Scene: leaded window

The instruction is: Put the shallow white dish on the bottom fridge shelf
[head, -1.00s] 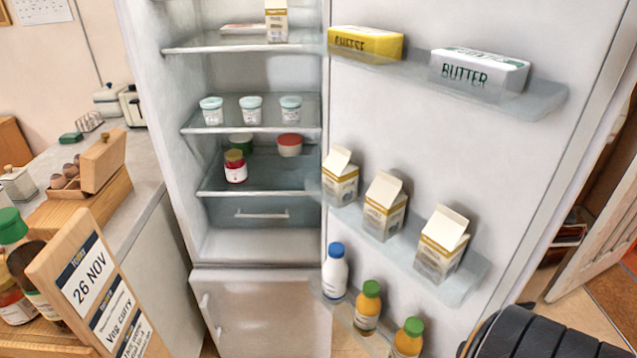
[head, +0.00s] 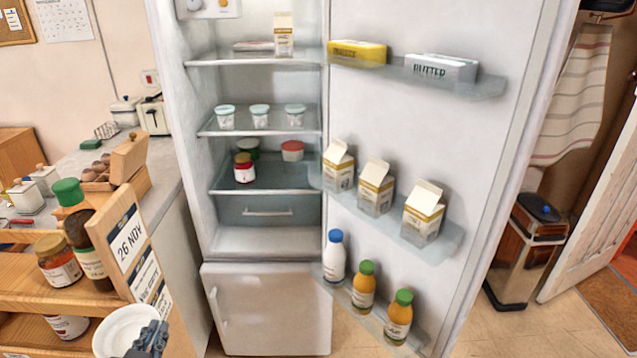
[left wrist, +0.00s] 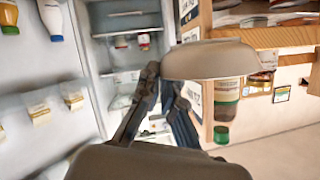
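The shallow white dish (head: 125,328) is at the bottom left of the head view, roughly level, in front of the wooden unit. My left gripper (head: 149,338) has its dark fingers closed on the dish's right rim. In the left wrist view the dish (left wrist: 210,60) looks brownish in shade, at the fingertips (left wrist: 153,78). The fridge stands open. Its lowest glass shelf (head: 290,180) holds a red jar (head: 244,168), a red-lidded tub (head: 292,151) and a dark tub (head: 248,148) towards the left and back. Below is a compartment with a handle (head: 268,212). My right gripper is out of view.
The open fridge door (head: 480,150) carries cartons, bottles, butter and cheese. The wooden unit (head: 40,290) at left holds bottles and jars, with a label board (head: 128,240) at its edge. Floor shows right of the door. The front right of the lowest glass shelf looks clear.

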